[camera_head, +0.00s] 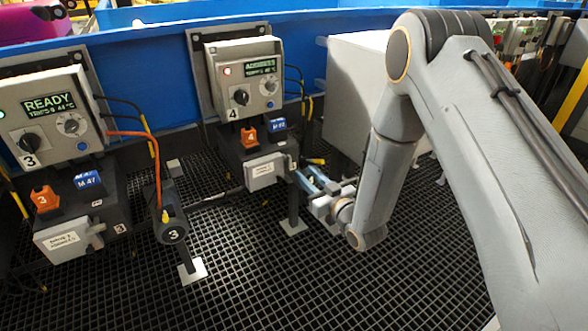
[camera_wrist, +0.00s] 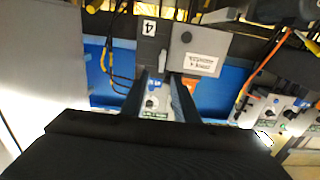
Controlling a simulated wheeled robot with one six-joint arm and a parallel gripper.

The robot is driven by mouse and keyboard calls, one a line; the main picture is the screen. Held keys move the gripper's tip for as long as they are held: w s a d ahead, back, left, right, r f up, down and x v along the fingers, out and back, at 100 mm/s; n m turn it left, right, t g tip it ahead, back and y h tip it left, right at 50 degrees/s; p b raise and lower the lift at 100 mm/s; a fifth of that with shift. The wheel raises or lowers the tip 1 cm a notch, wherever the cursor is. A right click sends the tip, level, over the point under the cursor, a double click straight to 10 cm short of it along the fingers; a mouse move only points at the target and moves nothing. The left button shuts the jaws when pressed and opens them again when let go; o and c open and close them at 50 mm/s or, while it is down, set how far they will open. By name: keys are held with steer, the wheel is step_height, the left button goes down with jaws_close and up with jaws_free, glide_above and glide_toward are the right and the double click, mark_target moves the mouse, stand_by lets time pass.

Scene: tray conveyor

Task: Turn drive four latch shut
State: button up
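Drive four's dark body (camera_head: 238,150) hangs below its control box, with a light grey cover (camera_head: 265,172) on its front. In the wrist view, the cover (camera_wrist: 200,52) appears upside down beside a dark grey part marked 4 (camera_wrist: 152,40). I cannot clearly pick out the latch or tell its position. My gripper (camera_head: 305,181) is at the right side of drive four, close to the cover's right end. In the wrist view, my gripper (camera_wrist: 159,74) has its fingers apart, pointing at the part marked 4. Contact cannot be told.
Drive four's control box (camera_head: 245,75) shows ADDRESS and a red light. Drive three's box (camera_head: 48,115) at left shows READY. A large grey cabinet (camera_head: 352,85) stands close right. The floor is dark grating (camera_head: 250,270).

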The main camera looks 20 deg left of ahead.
mark_target(290, 160)
steer(key=x, duration=0.7)
steer(key=shift+w+a+r, duration=0.1)
steer(key=shift+a, duration=0.35)
jaws_close()
